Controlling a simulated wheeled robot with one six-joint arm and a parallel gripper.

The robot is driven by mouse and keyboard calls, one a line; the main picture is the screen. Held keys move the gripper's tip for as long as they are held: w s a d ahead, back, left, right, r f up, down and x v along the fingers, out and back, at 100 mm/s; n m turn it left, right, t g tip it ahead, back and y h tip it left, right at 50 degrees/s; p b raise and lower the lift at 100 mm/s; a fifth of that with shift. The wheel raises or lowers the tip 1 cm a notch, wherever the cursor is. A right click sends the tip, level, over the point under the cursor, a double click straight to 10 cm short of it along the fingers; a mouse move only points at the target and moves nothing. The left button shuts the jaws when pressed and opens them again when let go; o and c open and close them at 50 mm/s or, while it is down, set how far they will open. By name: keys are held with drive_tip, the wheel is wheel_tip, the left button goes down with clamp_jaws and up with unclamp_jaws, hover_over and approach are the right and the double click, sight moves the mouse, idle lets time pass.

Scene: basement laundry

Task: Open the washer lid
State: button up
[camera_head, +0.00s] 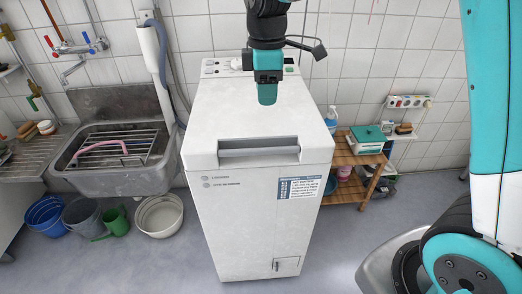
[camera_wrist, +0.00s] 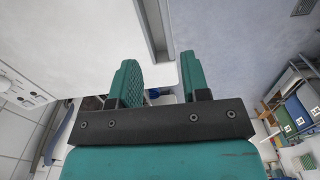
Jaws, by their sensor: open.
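The washer (camera_head: 243,220) is a white top-loading machine in the middle of the head view. Its lid (camera_head: 225,105) lies flat and closed on top, with a grey recessed handle (camera_head: 258,151) along the front edge. My gripper (camera_head: 267,95) hangs over the lid, pointing down, behind the handle. In the wrist view my gripper (camera_wrist: 160,80) shows two teal fingers spread apart with nothing between them. The grey handle recess (camera_wrist: 154,30) shows beyond the fingertips, near the top of that view. I cannot tell how high the fingertips are above the lid.
A steel sink (camera_head: 118,180) with a rack stands left of the washer. Several buckets, one of them white (camera_head: 159,214), stand on the floor below. A wooden shelf (camera_head: 350,155) with bottles and a scale is close on the right. The floor in front is clear.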

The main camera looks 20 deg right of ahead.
sight(260, 148)
drive_tip(key=f, duration=1)
drive_tip(key=a+f, duration=0.1)
drive_tip(key=f, duration=0.4)
drive_tip(key=shift+a+f, duration=0.1)
clamp_jaws()
drive_tip(key=shift+a, duration=0.1)
